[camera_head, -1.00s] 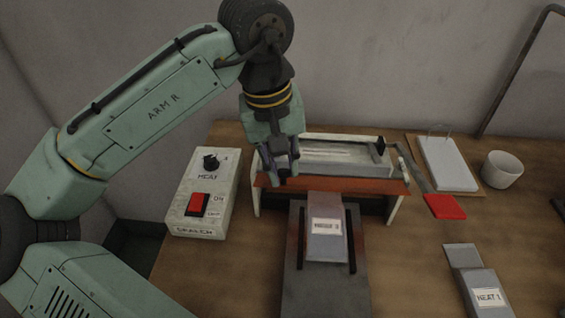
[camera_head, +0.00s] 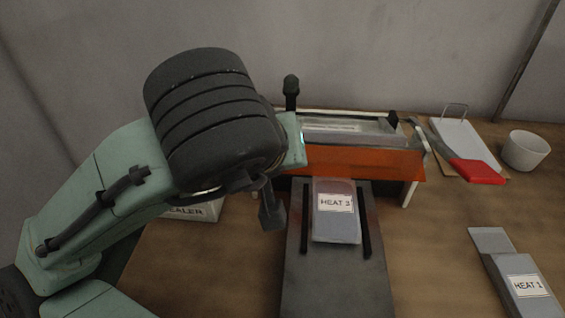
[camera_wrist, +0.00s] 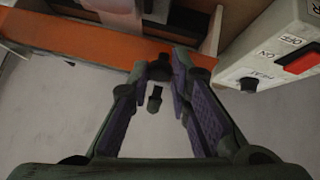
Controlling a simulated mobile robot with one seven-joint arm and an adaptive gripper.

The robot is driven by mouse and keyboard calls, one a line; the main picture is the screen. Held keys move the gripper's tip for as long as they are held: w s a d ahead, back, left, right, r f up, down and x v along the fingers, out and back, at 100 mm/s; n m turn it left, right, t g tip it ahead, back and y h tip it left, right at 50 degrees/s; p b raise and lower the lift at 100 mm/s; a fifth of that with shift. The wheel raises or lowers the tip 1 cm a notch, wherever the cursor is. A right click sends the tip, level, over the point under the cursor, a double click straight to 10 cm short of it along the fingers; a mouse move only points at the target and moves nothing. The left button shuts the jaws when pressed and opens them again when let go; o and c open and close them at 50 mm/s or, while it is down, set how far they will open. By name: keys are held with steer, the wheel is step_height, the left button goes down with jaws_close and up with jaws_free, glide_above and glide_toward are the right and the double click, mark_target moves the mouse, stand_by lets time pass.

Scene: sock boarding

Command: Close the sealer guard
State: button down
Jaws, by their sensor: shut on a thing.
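The sealer guard is an orange see-through panel (camera_head: 360,162) along the front of the white-framed sealer (camera_head: 350,127). Its broad face shows in the head view, above the grey slide. In the wrist view the orange guard (camera_wrist: 85,45) runs across the upper left. My gripper (camera_wrist: 160,66) has its purple-padded fingers drawn in around a dark knob-like piece beside the guard's edge. How that piece joins the guard is hard to see. In the head view my wrist hides most of the fingers and the guard's left end.
A grey pouch marked HEAT 3 (camera_head: 336,226) lies on the slide (camera_head: 330,285). A control box (camera_wrist: 272,72) with a red switch stands close to my gripper. A red-handled tool (camera_head: 474,171), a white cup (camera_head: 526,151) and a HEAT 1 block (camera_head: 525,290) are at right.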

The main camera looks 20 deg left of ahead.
steer(key=shift+f+t+b, duration=0.2)
steer(key=shift+t+b, duration=0.1)
steer(key=shift+b, duration=0.1)
steer(key=c, duration=1.5)
jaws_free()
steer(key=shift+o, duration=0.2)
steer(key=v, duration=1.2)
steer(key=shift+c, duration=0.5)
